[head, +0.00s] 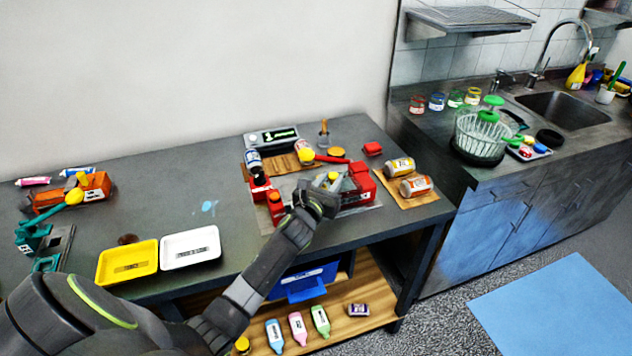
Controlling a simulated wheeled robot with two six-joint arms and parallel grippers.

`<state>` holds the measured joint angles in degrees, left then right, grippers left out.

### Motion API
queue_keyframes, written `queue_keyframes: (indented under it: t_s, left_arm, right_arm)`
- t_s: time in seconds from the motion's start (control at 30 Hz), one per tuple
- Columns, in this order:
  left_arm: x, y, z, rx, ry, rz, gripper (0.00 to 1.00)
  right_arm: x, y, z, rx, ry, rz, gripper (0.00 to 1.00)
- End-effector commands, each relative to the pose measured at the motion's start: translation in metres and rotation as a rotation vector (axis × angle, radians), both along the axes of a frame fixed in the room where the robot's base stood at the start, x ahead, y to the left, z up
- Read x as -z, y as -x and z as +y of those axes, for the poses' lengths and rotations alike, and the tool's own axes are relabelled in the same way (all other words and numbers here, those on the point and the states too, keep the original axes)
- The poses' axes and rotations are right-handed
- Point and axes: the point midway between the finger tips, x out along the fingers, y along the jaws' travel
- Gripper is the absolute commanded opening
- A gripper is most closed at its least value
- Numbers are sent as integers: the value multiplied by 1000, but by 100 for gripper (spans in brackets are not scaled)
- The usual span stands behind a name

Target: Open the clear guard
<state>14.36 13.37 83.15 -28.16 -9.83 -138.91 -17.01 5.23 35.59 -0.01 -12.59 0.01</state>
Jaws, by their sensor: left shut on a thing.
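The red machine (358,186) stands on the grey table near its front right, with a red lever (328,158) that ends in a yellow ball (305,155). My left gripper (331,182) reaches in from the lower left over the front of this machine. It is shut at a small yellow knob (333,176), which seems to belong to the clear guard. The guard's transparent panel cannot be made out, and my gripper and forearm hide part of the machine, so its angle cannot be told. My right gripper is not in view.
Behind the machine are a scale (271,137) and a blue-white bottle (254,161). Jars (416,186) lie on a wooden board to the right. A yellow tray (127,278) and white tray (190,262) sit at the left front.

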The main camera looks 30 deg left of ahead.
Motion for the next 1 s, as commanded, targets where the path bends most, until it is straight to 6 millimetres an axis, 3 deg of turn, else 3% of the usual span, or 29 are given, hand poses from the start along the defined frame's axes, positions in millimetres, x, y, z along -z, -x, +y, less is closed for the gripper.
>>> queue_keyframes:
  t_s: [0.27,0.3,0.43,0.77,1.0]
  left_arm:
    - [-1,-1,-1,1,4,-2,0]
    - [-1,-1,-1,1,4,-2,30]
    - [-1,-1,-1,1,4,-2,47]
    - [-1,2,-1,1,3,-1,47]
    - [-2,33,-3,0,5,0,47]
  right_arm:
    - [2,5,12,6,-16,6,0]
    - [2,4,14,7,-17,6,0]
    - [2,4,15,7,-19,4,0]
    - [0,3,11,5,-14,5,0]
    - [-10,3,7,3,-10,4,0]
